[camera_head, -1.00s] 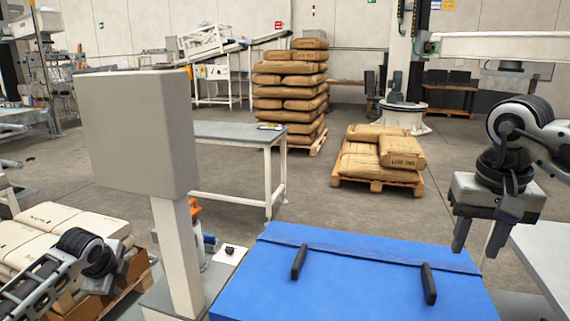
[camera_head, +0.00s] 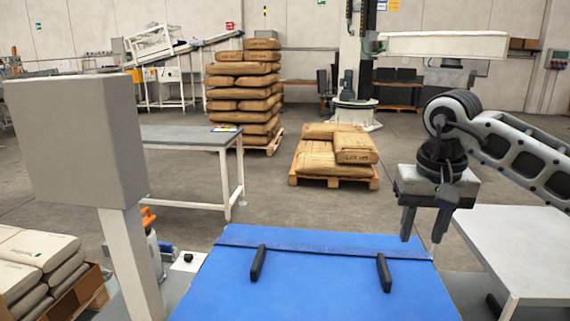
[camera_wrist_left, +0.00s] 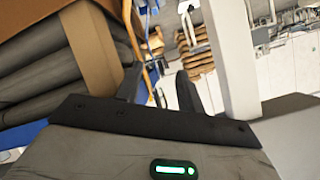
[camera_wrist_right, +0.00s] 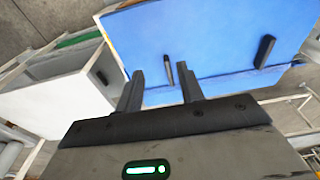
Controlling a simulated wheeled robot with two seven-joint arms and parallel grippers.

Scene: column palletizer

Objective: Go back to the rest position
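My right gripper (camera_head: 427,222) hangs at the right of the head view, fingers pointing down, above the gap between the blue box and the white table. It is open and empty; its two fingers also stand apart in the right wrist view (camera_wrist_right: 161,92). My left gripper is outside the head view. The blue box (camera_head: 310,290) with two black handles stands in front of me.
A grey panel on a post (camera_head: 75,140) stands at the left. A white table (camera_head: 530,250) is at the right. Beyond are a workbench (camera_head: 180,137), a tall sack stack (camera_head: 243,95) and a low sack pallet (camera_head: 335,155). Open floor lies between them.

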